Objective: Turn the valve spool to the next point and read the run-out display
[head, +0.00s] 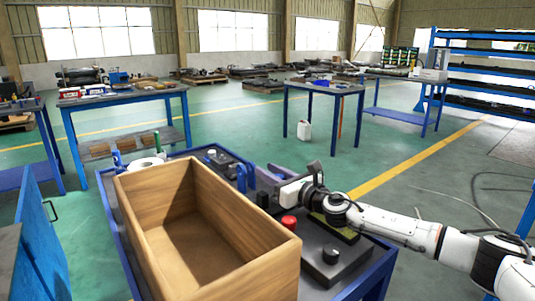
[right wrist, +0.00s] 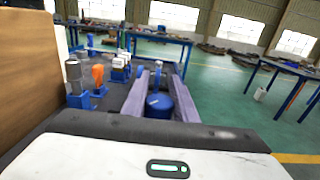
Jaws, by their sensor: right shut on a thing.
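My right gripper (head: 268,176) reaches in from the right over the dark-topped workbench (head: 345,283), just beyond the wooden box. In the right wrist view its two pale purple fingers (right wrist: 161,96) stand on either side of a blue rounded part (right wrist: 158,107), and it is shut on that part. I cannot tell whether this part is the valve spool. A blue upright fixture (head: 241,178) stands left of the gripper in the head view. No readable run-out display shows. My left gripper is not in view.
A large open wooden box (head: 215,200) fills the bench's front left. A red button (head: 289,222) and a black knob on a block (head: 331,256) sit near my right arm. Grey (right wrist: 74,72) and orange (right wrist: 97,75) pieces stand left of the fingers. Open green floor lies beyond.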

